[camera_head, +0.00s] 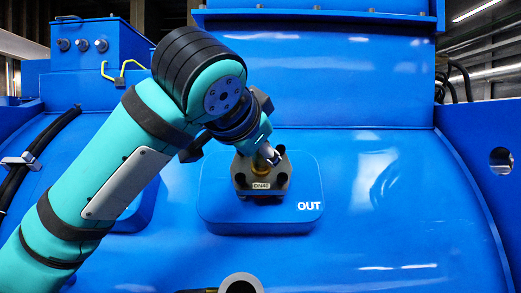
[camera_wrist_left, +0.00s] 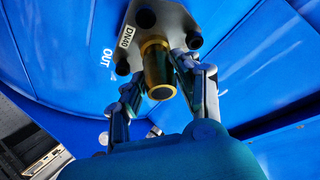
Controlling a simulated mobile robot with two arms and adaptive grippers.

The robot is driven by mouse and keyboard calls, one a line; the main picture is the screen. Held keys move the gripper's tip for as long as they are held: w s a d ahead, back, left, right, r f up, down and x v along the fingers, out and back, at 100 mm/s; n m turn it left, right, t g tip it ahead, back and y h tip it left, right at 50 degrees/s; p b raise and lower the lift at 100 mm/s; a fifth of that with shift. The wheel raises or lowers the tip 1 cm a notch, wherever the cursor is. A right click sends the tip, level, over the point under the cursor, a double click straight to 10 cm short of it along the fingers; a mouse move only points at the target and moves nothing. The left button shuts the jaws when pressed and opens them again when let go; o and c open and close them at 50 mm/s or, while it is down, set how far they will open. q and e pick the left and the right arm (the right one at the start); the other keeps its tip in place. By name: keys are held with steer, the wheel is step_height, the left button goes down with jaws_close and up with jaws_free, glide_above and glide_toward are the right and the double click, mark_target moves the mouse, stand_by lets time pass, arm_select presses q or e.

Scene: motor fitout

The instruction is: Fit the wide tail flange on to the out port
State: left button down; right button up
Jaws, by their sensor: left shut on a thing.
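The flange (camera_head: 262,178) has a dark plate with a DN label and a brass neck. It sits over the raised blue pad (camera_head: 218,212) marked OUT. The wrist view shows the flange plate (camera_wrist_left: 171,18), its dark round corner spots and the brass neck (camera_wrist_left: 158,72) pointing towards the camera. My left gripper (camera_head: 268,150) is shut on the flange, with a finger on each side of the neck; its fingers also show in the wrist view (camera_wrist_left: 158,78). The out port is hidden behind the plate. I cannot tell whether the plate touches it. My right gripper is not in view.
The large blue motor housing (camera_head: 390,235) surrounds the pad. A grey round pipe end (camera_head: 240,284) shows at the bottom. A blue box with knobs (camera_head: 98,45) stands at upper left, and a black cable (camera_head: 38,150) runs at far left. The housing right of the pad is clear.

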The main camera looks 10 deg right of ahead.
arm_select(q)
steer(key=shift+w+d+f, duration=0.1)
steer(key=shift+w+f, duration=0.15)
steer(key=shift+w, duration=0.25)
stand_by(0.4)
steer(key=c, duration=1.3)
jaws_free()
steer(key=o, duration=0.4)
steer(key=shift+s, duration=0.15)
steer(key=shift+o, duration=0.2)
steer(key=shift+f, duration=0.35)
steer(key=shift+s+a+r, duration=0.25)
steer(key=shift+s+r, duration=0.05)
steer(key=shift+s, duration=0.05)
steer(key=v, duration=1.1)
steer(key=shift+s+a, duration=0.1)
